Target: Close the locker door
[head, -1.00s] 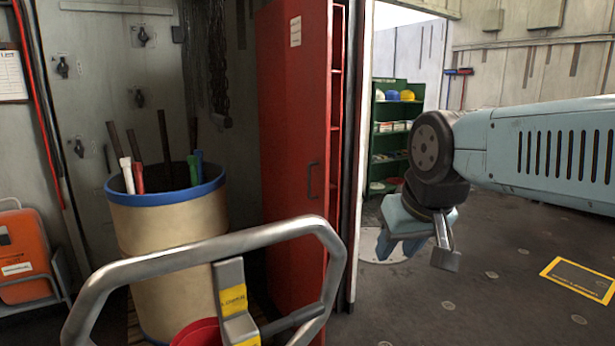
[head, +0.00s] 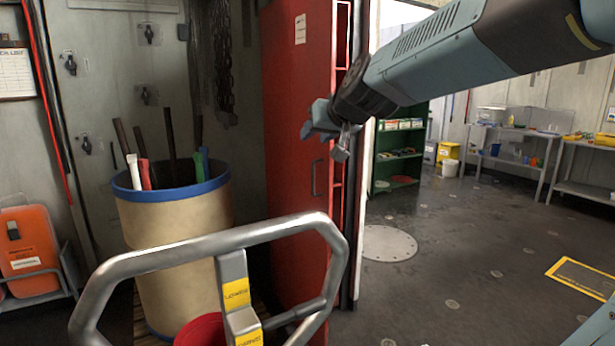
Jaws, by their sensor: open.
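The red locker door (head: 297,130) stands in the middle of the head view with a white label near its top. It stands open: a narrow strip of the red locker's shelved inside (head: 342,60) shows past its right edge. A dark upright handle (head: 314,178) is on the door near that edge. My gripper (head: 325,140) is open and empty. In the picture it overlaps the door's right edge, above the handle. I cannot tell whether it touches the door.
A tan drum (head: 180,235) with a blue rim holds several rods at the left. A grey tubular rail (head: 190,245) crosses the foreground. A green shelf (head: 400,150) stands behind, right of the locker. The floor at the right is largely clear.

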